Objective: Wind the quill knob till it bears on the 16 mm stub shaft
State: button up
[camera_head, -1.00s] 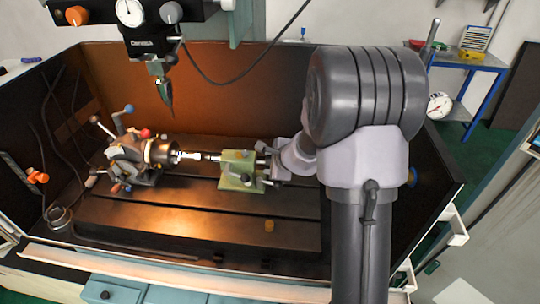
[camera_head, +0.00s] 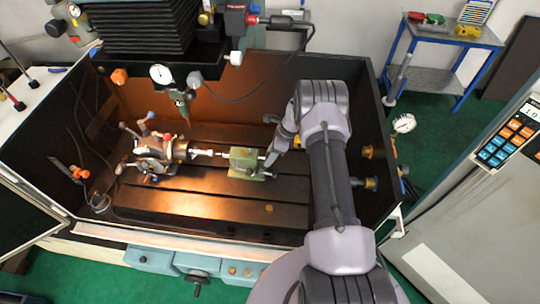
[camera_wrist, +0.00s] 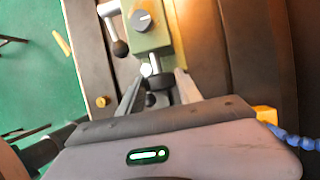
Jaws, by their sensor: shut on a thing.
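The green tailstock (camera_head: 243,164) stands on the slotted table, and its green body fills the top of the wrist view (camera_wrist: 150,38). The dark quill knob (camera_wrist: 158,84) is at its near end. My gripper (camera_wrist: 158,92) is shut on the quill knob, a finger on either side. In the head view my gripper (camera_head: 268,158) is small and partly hidden at the tailstock's right end. The indexing chuck (camera_head: 165,150) is at the left, with the bright stub shaft (camera_head: 202,152) pointing toward the tailstock. Whether the quill tip touches the shaft is too small to tell.
The slotted machine table (camera_head: 200,195) lies inside a dark enclosure. A spindle head with a dial gauge (camera_head: 161,74) hangs above the chuck. A brass-coloured plug (camera_head: 269,208) sits on the front of the table. A blue-framed stand (camera_head: 450,40) is at the back right.

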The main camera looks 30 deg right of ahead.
jog(key=b, duration=0.2)
jog(key=f+g+y+b, duration=0.1)
jog(key=b, duration=0.1)
jog(key=shift+w+d+f, duration=0.1)
jog(key=shift+w+f, duration=0.05)
jog(key=shift+f, duration=0.1)
jog(key=g+b, duration=0.1)
jog(key=b, duration=0.4)
jog(key=shift+r+m+g+y, duration=0.1)
jog(key=shift+m+g+y, duration=0.2)
jog(key=shift+y, duration=0.1)
jog(key=shift+r+b, duration=0.2)
jog(key=shift+b, duration=0.9)
jog(key=shift+r+g+y+b, duration=0.2)
jog(key=shift+g+y+b, duration=0.1)
jog(key=shift+g+b, duration=0.1)
jog(key=shift+w+r, duration=0.1)
jog(key=shift+r, duration=0.05)
jog(key=o, duration=1.4)
jog(key=shift+c, duration=0.2)
jog(key=shift+r, duration=0.1)
